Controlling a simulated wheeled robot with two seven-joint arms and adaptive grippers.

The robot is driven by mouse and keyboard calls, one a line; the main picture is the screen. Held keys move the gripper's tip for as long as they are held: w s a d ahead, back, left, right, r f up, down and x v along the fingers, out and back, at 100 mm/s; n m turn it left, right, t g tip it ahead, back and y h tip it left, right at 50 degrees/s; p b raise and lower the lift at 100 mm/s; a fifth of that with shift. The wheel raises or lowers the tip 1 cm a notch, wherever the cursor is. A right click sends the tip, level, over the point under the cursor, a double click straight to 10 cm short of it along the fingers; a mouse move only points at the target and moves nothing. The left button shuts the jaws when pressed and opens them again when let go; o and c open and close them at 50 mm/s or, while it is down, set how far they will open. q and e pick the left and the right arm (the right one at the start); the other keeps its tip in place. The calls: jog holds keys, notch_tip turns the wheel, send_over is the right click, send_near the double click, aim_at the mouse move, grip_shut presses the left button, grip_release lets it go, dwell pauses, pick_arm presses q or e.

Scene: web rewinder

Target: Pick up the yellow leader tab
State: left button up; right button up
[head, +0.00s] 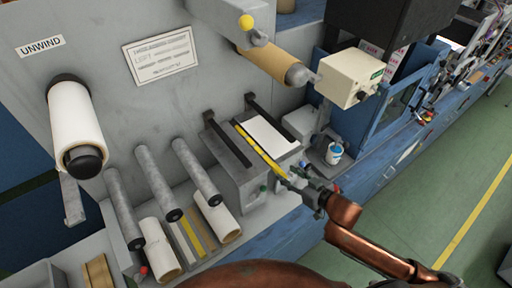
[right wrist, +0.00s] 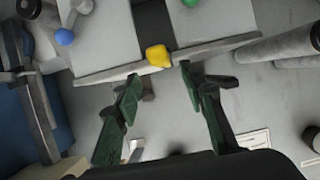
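A thin yellow strip (head: 260,150), which looks like the leader tab, lies along the grey splice table beside a white sheet. My right gripper (head: 302,184) is at the near end of this strip, and its arm comes in from the lower right. In the right wrist view, a small yellow piece (right wrist: 158,55) shows at the edge of a grey bar. The open right fingers (right wrist: 160,82) point toward it, one to each side, with nothing between them. I cannot tell whether this piece is the strip's end. My left gripper is not in view.
The table's bars (head: 228,140) flank the strip. Grey rollers (head: 158,183) stick out at the left, with a white unwind roll (head: 75,125) above. Green floor (head: 425,195) is clear at right.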

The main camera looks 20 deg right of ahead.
aim_at(279, 169)
jog(key=p+x, duration=0.1)
jog(key=x, duration=0.4)
jog(key=shift+w+a+f, duration=0.1)
jog(key=shift+w+a, duration=0.05)
jog(key=shift+a, duration=0.1)
grip_shut()
dwell(0.4)
